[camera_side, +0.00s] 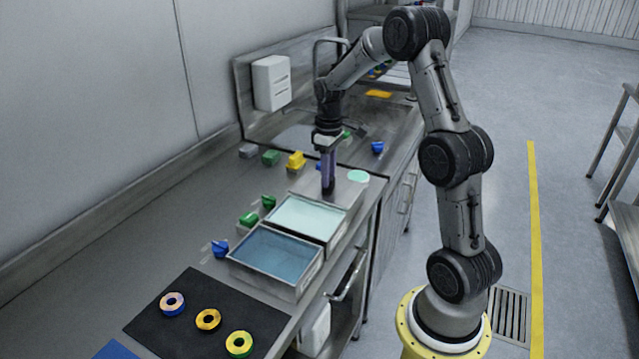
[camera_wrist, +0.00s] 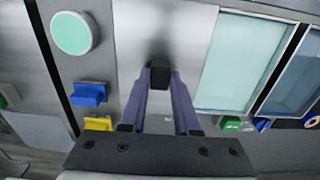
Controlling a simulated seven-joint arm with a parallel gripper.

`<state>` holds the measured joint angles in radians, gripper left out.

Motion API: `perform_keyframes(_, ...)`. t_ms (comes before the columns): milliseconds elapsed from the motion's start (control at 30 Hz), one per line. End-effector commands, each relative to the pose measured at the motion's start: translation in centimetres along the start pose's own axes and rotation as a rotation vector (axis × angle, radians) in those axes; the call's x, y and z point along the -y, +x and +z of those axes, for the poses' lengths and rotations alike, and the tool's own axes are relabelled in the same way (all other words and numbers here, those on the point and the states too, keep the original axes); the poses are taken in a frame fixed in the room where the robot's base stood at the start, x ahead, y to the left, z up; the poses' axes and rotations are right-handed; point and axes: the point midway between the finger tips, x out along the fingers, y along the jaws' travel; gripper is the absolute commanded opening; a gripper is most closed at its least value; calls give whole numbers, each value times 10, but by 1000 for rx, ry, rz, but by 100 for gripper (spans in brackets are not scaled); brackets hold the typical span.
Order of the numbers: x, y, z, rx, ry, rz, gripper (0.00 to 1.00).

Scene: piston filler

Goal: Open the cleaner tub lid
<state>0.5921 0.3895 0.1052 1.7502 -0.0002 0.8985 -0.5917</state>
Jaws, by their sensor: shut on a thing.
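The cleaner tub lid (camera_side: 349,192) is a flat steel plate beside the open tubs in the side view. In the wrist view the lid (camera_wrist: 187,32) lies under my fingers, with a black knob (camera_wrist: 160,76) in its middle. My gripper (camera_side: 328,190) points straight down onto the lid. In the wrist view, the purple fingers of my gripper (camera_wrist: 161,78) are on both sides of the knob and shut on it. The lid looks level and covers its tub; the inside is hidden. I cannot tell whether it is raised at all.
An open tub of pale green liquid (camera_side: 306,215) adjoins the lid, then one of blue liquid (camera_side: 268,260). A mint green disc (camera_side: 358,176) lies near the lid. Yellow (camera_side: 296,160), green and blue (camera_side: 219,248) blocks stand around. A black mat (camera_side: 180,335) holds ringed parts.

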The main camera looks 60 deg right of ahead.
Motion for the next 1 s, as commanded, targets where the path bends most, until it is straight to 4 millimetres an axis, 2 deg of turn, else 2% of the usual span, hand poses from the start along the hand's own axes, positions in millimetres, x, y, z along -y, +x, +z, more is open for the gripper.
perform_keyframes(267,-2,-2,-1,-6,0,4,0)
perform_keyframes(300,-2,-2,-1,-6,0,4,31)
perform_keyframes(467,-2,-1,-1,-4,0,3,60)
perform_keyframes(800,-2,-2,-1,-3,0,2,60)
perform_keyframes(1000,-2,-26,-1,-6,0,4,60)
